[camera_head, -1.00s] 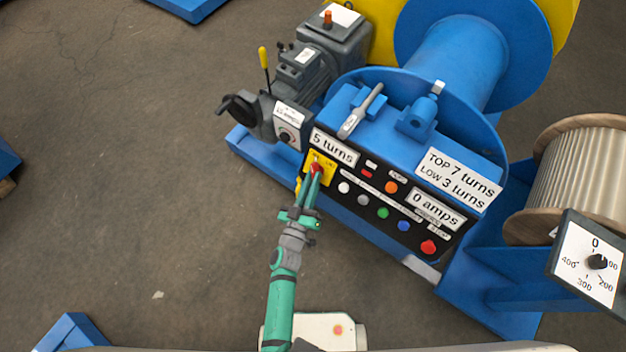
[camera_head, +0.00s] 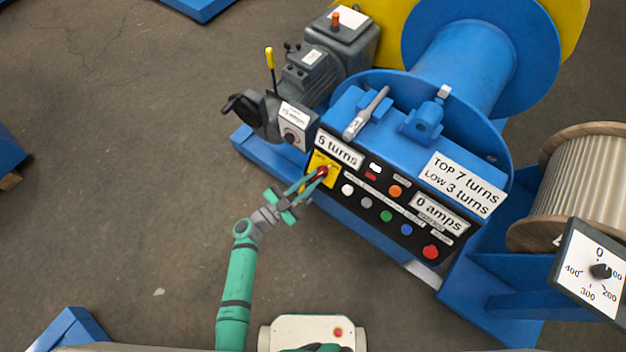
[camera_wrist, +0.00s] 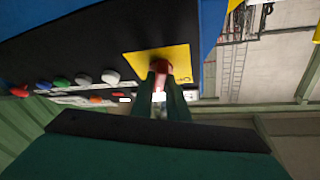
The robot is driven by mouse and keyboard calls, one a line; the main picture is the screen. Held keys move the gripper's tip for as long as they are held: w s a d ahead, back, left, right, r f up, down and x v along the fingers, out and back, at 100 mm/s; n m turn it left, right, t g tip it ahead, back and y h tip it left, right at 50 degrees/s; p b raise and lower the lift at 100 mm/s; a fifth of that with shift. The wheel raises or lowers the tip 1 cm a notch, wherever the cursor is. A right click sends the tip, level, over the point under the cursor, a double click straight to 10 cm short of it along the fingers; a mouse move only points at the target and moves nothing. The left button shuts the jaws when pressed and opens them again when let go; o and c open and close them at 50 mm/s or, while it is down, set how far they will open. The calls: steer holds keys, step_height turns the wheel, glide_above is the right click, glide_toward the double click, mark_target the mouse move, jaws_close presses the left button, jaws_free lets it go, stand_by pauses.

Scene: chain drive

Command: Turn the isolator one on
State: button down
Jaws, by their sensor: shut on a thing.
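The isolator is a red knob (camera_wrist: 161,68) on a yellow plate at the left end of the black control panel. The yellow plate (camera_head: 316,165) also shows in the head view, with the red knob (camera_head: 323,171) on it. My gripper (camera_head: 318,175) reaches the knob from the lower left, its green fingers converging on it. In the wrist view my gripper (camera_wrist: 160,82) has its two fingers closed on either side of the red knob. The fingers hide part of the knob, and I cannot read its on or off marking.
The panel (camera_head: 375,222) carries several coloured buttons right of the isolator, including a red one (camera_head: 430,251). A motor with a yellow-tipped lever (camera_head: 270,58) stands at the upper left. A dial board (camera_head: 592,272) is at the far right. Open floor (camera_head: 130,200) lies to the left.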

steer(key=shift+w+a+r+m+g+h, duration=0.1)
steer(key=shift+m+g+h, duration=0.2)
steer(key=shift+m+g, duration=0.9)
steer(key=shift+w+a+r+m+g+h, duration=0.1)
steer(key=shift+m+g+h, duration=0.35)
steer(key=shift+m, duration=1.35)
steer(key=shift+g, duration=0.25)
steer(key=c, duration=1.7)
jaws_free()
steer(key=v, duration=1)
steer(key=shift+s+a+r, duration=0.1)
steer(key=shift+s+a, duration=0.15)
steer(key=shift+a, duration=0.1)
